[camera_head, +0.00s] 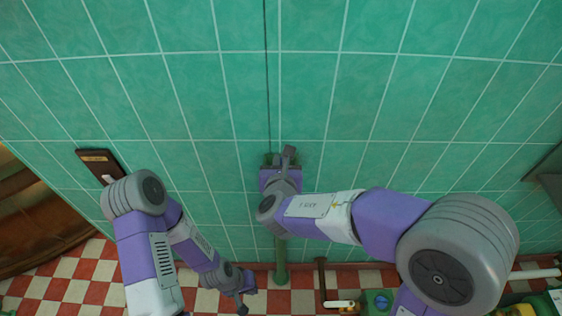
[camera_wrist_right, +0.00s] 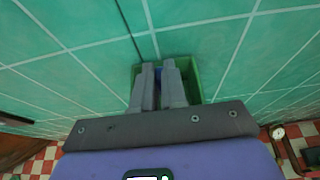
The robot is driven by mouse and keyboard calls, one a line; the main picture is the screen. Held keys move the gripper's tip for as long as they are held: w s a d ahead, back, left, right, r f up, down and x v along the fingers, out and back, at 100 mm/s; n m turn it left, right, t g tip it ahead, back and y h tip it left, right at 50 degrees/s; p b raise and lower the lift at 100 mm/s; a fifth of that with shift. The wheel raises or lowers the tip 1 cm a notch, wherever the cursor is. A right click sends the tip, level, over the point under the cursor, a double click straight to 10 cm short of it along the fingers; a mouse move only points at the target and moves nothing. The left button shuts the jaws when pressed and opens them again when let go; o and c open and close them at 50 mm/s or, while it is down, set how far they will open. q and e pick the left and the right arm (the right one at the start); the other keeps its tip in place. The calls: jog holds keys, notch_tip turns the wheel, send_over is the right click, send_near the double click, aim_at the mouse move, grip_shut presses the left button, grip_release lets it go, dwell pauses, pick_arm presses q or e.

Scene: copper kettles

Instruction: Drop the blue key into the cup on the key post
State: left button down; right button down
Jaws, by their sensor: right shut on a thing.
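The key post (camera_head: 281,262) is a green upright against the tiled wall, largely behind my right arm. Its green cup (camera_head: 267,159) shows at the top. In the right wrist view the square cup (camera_wrist_right: 192,68) lies around and beyond the fingertips. My right gripper (camera_head: 289,152) is at the cup; in the wrist view its fingers (camera_wrist_right: 160,72) are close together over the opening. A narrow strip of the blue key (camera_wrist_right: 157,88) shows between them; the rest is hidden. My left gripper (camera_head: 243,300) hangs low, left of the post, away from the cup; its jaw opening is unclear.
The green tiled wall stands close behind the cup. A brown post (camera_head: 321,280) and a blue-and-green object (camera_head: 378,301) stand low right of the post. The floor is red-and-white checked.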

jog(key=shift+f, duration=0.2)
dwell(0.3)
jog(key=c, duration=1.1)
grip_release()
jog(key=p+v, duration=0.1)
jog(key=v, duration=0.6)
jog(key=shift+s, duration=0.25)
jog(key=shift+r, duration=0.1)
